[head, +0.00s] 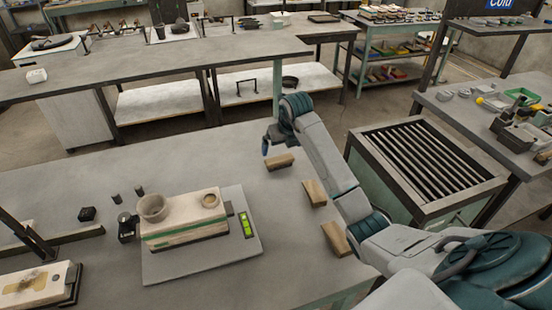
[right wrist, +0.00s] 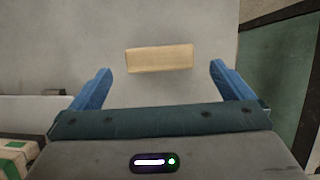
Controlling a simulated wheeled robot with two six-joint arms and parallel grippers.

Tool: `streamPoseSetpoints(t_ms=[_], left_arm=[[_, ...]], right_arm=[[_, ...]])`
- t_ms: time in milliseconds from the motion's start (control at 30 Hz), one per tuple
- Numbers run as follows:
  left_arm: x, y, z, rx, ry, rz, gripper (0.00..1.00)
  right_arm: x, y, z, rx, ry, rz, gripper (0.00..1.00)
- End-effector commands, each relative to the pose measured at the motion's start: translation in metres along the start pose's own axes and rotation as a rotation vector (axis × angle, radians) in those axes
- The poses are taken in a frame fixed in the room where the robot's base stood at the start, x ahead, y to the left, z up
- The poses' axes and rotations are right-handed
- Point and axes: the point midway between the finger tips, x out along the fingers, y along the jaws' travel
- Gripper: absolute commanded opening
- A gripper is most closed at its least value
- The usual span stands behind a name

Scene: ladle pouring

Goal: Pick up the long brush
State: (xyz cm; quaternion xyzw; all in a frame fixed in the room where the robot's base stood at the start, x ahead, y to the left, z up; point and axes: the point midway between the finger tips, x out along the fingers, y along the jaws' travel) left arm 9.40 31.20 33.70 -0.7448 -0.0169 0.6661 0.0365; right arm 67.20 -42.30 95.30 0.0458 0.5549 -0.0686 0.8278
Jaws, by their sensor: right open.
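I cannot make out a long brush in either view. My right gripper (head: 270,142) is open and empty, held above the grey table near its far right part. In the right wrist view its two blue fingers (right wrist: 160,69) stand wide apart. A plain tan wooden block (right wrist: 160,58) lies flat on the table and shows between and beyond the fingertips, apart from them. In the head view a wooden block (head: 280,162) lies just below the gripper. My left gripper is not in view.
Two more wooden blocks (head: 315,193) (head: 336,239) lie along the table's right side. A grey board (head: 190,270) left of them bears a pale mould block (head: 185,232), a cup (head: 152,207) and a green level (head: 246,225). A slatted stand (head: 425,157) is at right.

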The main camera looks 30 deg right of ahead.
Motion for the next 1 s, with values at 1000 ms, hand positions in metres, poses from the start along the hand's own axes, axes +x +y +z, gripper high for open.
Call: streamPoseSetpoints(t_ms=[1000], left_arm=[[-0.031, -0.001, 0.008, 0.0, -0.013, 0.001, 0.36]], right_arm=[[0.08, 0.002, -0.007, 0.0, -0.001, -0.001, 0.86]])
